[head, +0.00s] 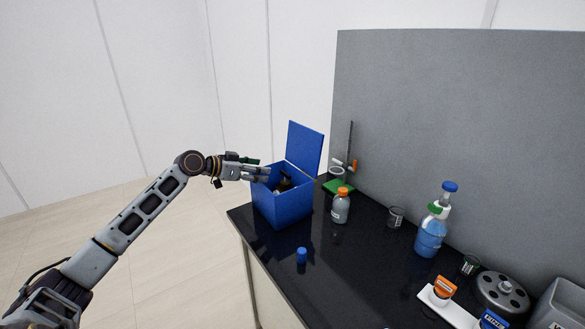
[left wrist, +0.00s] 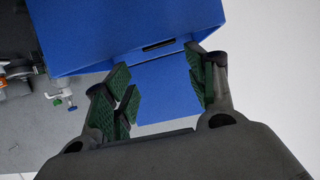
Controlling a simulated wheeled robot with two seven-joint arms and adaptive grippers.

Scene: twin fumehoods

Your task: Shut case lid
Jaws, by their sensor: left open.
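The blue case (head: 283,207) stands on the far left corner of the black bench. Its lid (head: 304,149) is open and stands roughly upright, leaning back a little. Dark objects show inside, hard to make out. My left gripper (head: 266,173) is open at the case's upper left rim, in front of the lid; whether it touches the rim I cannot tell. In the left wrist view, the open fingers (left wrist: 158,90) have green pads, with blue surfaces of the case (left wrist: 125,25) beyond them and nothing visible held between them. My right gripper is not in view.
An orange-capped bottle (head: 341,206) stands right of the case, with a small blue-capped vial (head: 302,255) in front. A clamp stand (head: 350,150) is behind. Blue liquid bottles (head: 431,236) and a round rotor (head: 501,292) are farther right. Left of the bench is open floor.

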